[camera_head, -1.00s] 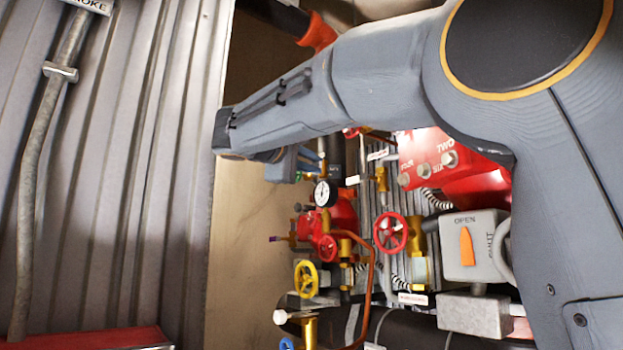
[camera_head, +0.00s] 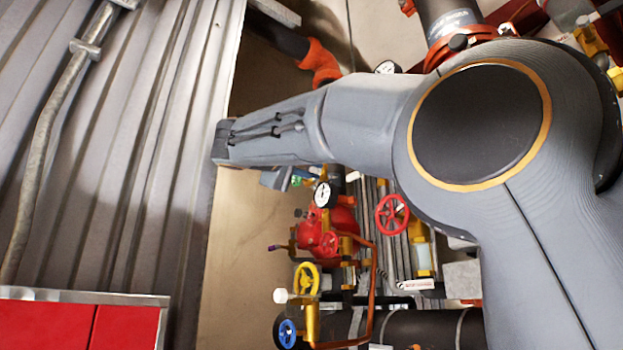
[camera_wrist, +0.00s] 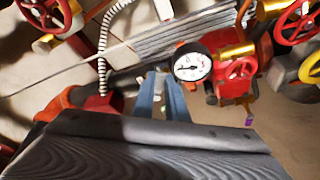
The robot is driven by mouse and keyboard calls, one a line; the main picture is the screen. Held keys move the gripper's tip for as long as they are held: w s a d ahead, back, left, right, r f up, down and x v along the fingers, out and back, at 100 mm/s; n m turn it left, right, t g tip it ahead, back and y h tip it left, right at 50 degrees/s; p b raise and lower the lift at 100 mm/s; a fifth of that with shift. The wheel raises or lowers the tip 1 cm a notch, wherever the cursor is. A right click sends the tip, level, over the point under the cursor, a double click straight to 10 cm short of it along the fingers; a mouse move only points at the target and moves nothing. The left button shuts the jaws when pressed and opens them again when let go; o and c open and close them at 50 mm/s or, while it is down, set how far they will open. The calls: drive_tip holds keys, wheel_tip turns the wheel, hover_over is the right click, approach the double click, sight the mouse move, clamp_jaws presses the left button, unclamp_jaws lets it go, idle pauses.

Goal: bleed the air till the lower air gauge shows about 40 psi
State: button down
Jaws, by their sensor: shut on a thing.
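A round white gauge (camera_head: 322,194) with a dark needle sits beside the red valve body (camera_head: 318,238). The same gauge shows in the wrist view (camera_wrist: 192,67), but its numbers are too small to read. Another white gauge (camera_head: 387,67) shows partly above my arm, and I cannot tell its reading. My gripper (camera_wrist: 161,92) has blue-grey fingers close together, left of the nearer gauge in the wrist view. It is shut on a small part that its fingers and my wrist hide. In the head view, my gripper (camera_head: 276,179) is mostly behind my forearm, with a small greenish piece (camera_head: 296,181) near its tip.
A yellow handwheel (camera_head: 306,279), a blue handwheel (camera_head: 287,333) and a red handwheel (camera_head: 391,215) stand around the pipework. A copper tube (camera_head: 373,290) bends down past them. A corrugated metal wall (camera_head: 120,150) and a red cabinet (camera_head: 75,335) fill the left.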

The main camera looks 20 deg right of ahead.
drive_tip(key=shift+f, duration=0.1)
idle(0.3)
drive_tip(key=c, duration=1.8)
unclamp_jaws()
drive_tip(key=shift+o, duration=0.2)
drive_tip(key=b+v, duration=0.2)
drive_tip(key=v, duration=0.6)
